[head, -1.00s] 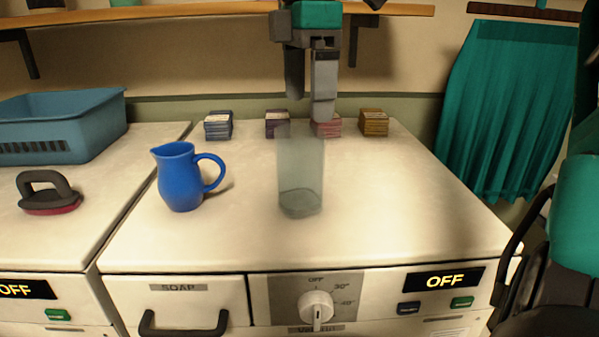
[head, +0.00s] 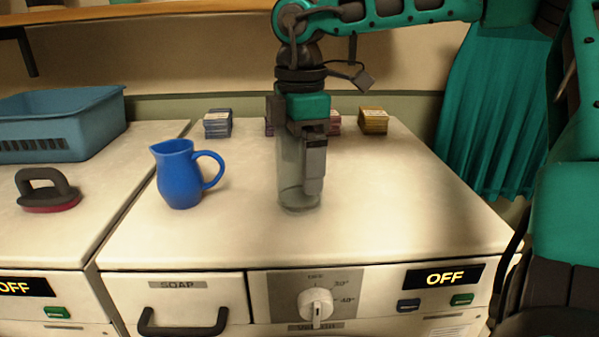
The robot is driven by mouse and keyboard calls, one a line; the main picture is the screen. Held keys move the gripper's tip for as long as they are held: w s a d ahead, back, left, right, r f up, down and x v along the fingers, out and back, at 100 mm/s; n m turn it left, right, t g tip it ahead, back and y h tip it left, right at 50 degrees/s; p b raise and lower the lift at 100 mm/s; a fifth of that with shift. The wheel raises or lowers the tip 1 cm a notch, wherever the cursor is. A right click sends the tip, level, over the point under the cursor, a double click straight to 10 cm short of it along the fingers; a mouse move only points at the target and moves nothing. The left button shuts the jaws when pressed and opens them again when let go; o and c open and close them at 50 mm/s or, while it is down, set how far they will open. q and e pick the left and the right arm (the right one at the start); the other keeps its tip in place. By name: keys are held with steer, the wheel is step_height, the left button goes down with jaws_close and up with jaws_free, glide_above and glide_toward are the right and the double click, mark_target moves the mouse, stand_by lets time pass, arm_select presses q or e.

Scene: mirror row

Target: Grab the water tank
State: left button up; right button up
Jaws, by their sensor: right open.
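The water tank (head: 287,180) is a clear, greyish, upright container standing on the top of the right-hand washing machine. My right gripper (head: 303,182) is lowered over it from above, fingers pointing down. The other finger is hidden or blurred behind the tank's wall. The jaws are open, and I cannot tell whether a finger touches the tank. The gripper covers the tank's top. My left gripper is not in view.
A blue jug (head: 178,175) stands left of the tank. Several small stacks, including a yellow one (head: 373,120), line the back. A blue basket (head: 60,108) and a dark-handled brush (head: 47,190) are on the left machine. A shelf (head: 150,12) runs above. The top's right side is clear.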

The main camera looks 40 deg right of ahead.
steer(key=c, duration=1.2)
steer(key=shift+r, duration=0.2)
